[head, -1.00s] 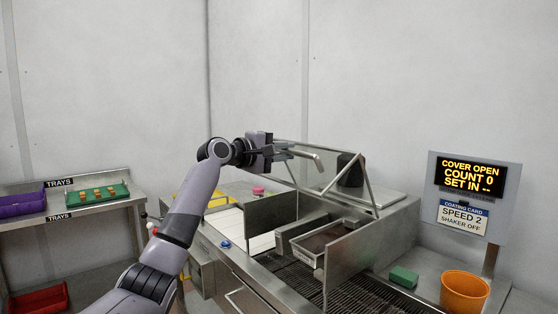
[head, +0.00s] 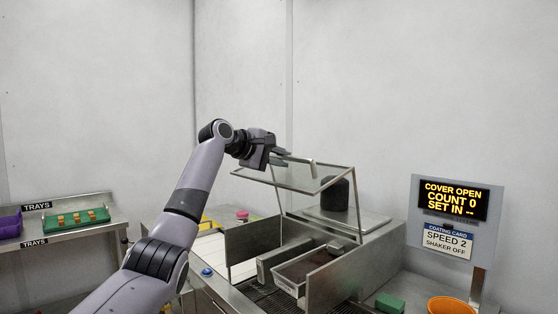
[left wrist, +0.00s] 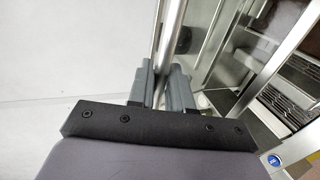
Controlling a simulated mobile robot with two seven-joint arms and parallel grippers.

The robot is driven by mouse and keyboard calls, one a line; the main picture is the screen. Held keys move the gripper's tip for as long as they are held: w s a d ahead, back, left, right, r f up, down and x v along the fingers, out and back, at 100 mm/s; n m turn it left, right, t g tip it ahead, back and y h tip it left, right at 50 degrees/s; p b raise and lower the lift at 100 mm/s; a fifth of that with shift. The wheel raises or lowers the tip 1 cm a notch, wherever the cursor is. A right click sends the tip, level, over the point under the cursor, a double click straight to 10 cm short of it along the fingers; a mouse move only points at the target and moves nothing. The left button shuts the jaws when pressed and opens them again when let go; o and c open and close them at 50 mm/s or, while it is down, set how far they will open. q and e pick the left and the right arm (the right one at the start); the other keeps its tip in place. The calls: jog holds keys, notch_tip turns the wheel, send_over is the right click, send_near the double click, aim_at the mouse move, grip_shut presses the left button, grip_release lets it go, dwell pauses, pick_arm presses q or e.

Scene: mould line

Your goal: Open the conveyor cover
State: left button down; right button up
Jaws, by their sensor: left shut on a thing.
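The conveyor cover (head: 300,177) is a clear panel in a metal frame. It is raised above the conveyor housing, with its frame tilted up and an upright at each side. My left gripper (head: 282,158) is at the cover's upper edge and shut on the cover's handle (head: 312,168), a metal bar. In the left wrist view, the fingers (left wrist: 162,85) close around the bar, and the clear panel lies to the right. The sign (head: 454,198) reads "COVER OPEN, COUNT 0, SET IN --". My right gripper is not in view.
A metal tray (head: 290,284) with dark contents sits between the housing's side walls. A dark cylinder (head: 335,193) stands behind the cover. An orange bucket (head: 452,306) and green block (head: 390,303) are at right. A shelf at left holds a green tray (head: 95,222).

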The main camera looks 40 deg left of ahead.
pick_arm(q)
jog(key=c, duration=1.2)
grip_release()
jog(key=shift+c, duration=0.2)
jog(key=shift+s, duration=0.3)
jog(key=b+v, duration=0.2)
jog(key=v, duration=0.4)
jog(key=shift+w, duration=0.1)
jog(key=shift+s+r+b, duration=0.2)
jog(key=shift+s+b, duration=0.1)
jog(key=shift+s, duration=0.05)
